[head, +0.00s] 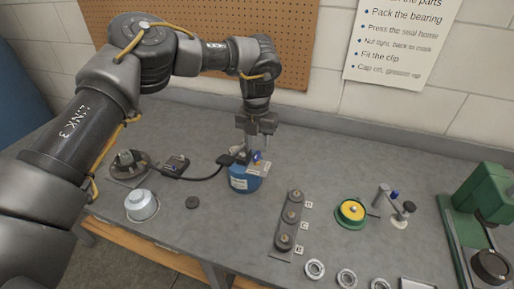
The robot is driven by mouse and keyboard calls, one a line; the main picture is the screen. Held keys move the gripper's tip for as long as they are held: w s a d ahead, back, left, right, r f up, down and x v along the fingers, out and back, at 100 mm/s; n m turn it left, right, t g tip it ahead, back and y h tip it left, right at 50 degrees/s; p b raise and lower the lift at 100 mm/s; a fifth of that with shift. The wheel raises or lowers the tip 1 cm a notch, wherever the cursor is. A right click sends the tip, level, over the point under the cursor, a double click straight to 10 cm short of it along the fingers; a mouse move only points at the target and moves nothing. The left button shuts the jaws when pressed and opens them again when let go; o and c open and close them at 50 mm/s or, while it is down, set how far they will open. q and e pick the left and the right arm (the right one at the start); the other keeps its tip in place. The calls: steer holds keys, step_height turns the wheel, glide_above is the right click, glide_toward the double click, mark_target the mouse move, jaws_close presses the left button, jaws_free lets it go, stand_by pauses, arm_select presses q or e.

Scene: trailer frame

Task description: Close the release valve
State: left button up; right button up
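A blue cylindrical body (245,182) with a pale label stands on the grey workbench near the middle of the head view. A black fitting with a cable or hose running left sits at its top, and a small blue and tan part (258,161) shows on its top right. I cannot tell for certain which part is the release valve. My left gripper (257,145) points straight down over the top of this body. Its fingertips are small and partly merge with the top parts, so I cannot tell whether they touch or grip anything. My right gripper is out of view.
Pegboard hangs behind.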

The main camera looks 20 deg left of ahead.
mark_target(257, 154)
arm_select(q)
steer(key=shift+f, duration=1.5)
steer(key=shift+s, duration=0.1)
jaws_close()
